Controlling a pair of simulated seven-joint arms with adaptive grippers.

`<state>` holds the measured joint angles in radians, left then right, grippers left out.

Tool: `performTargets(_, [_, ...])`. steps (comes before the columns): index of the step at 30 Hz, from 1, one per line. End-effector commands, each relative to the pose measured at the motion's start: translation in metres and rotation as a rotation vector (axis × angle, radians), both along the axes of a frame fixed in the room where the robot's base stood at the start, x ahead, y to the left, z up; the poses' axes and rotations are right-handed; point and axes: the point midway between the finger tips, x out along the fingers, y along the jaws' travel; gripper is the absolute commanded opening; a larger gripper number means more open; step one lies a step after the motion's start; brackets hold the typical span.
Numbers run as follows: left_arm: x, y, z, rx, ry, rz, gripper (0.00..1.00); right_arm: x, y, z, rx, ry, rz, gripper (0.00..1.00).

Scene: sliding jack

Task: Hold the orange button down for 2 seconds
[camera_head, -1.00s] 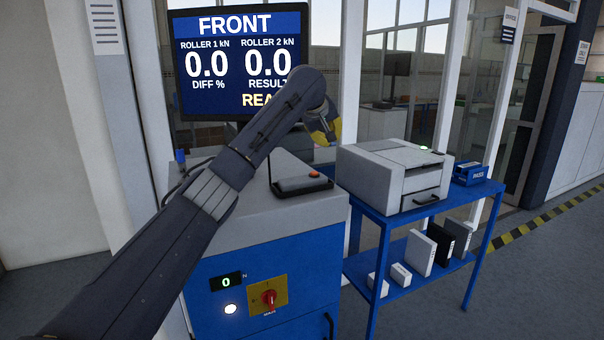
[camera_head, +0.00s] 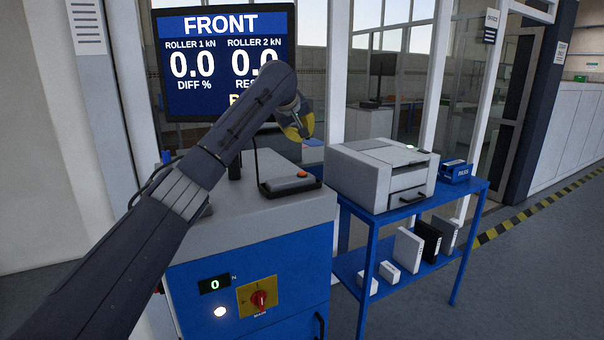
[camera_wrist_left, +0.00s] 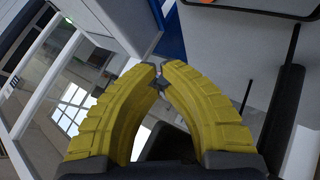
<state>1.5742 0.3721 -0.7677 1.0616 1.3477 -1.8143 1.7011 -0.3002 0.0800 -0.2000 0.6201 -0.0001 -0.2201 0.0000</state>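The orange button (camera_head: 302,174) sits on top of a small dark-edged control box (camera_head: 290,185) on the grey cabinet top. My left gripper (camera_head: 298,132) has yellow fingers and hangs above and behind the button in the head view, apart from it. In the left wrist view the two yellow fingers (camera_wrist_left: 161,72) meet at their tips, with nothing clear held between them. A sliver of orange shows at the top edge of that view, on the dark-edged box (camera_wrist_left: 260,10). My right gripper is not in view.
The cabinet (camera_head: 250,240) carries a red rotary switch (camera_head: 259,299) and a display (camera_head: 215,284) reading 0. A monitor (camera_head: 225,60) stands behind my arm. A printer (camera_head: 383,172) and a blue PASS box (camera_head: 456,172) stand on a blue cart to the right.

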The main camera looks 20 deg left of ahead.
Motion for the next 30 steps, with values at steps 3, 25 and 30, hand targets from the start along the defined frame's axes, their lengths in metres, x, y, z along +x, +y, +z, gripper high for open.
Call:
performTargets(3, [0.000, 0.000, -0.018, 0.000, 0.007, 0.000, 0.00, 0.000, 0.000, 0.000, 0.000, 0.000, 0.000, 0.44])
performTargets(25, [0.000, -0.004, -0.081, -0.002, 0.010, -0.005, 0.00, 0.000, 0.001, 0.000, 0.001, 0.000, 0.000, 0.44])
performTargets(30, [0.000, -0.004, -0.083, -0.002, 0.010, -0.005, 0.00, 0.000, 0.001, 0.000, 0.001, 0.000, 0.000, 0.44])
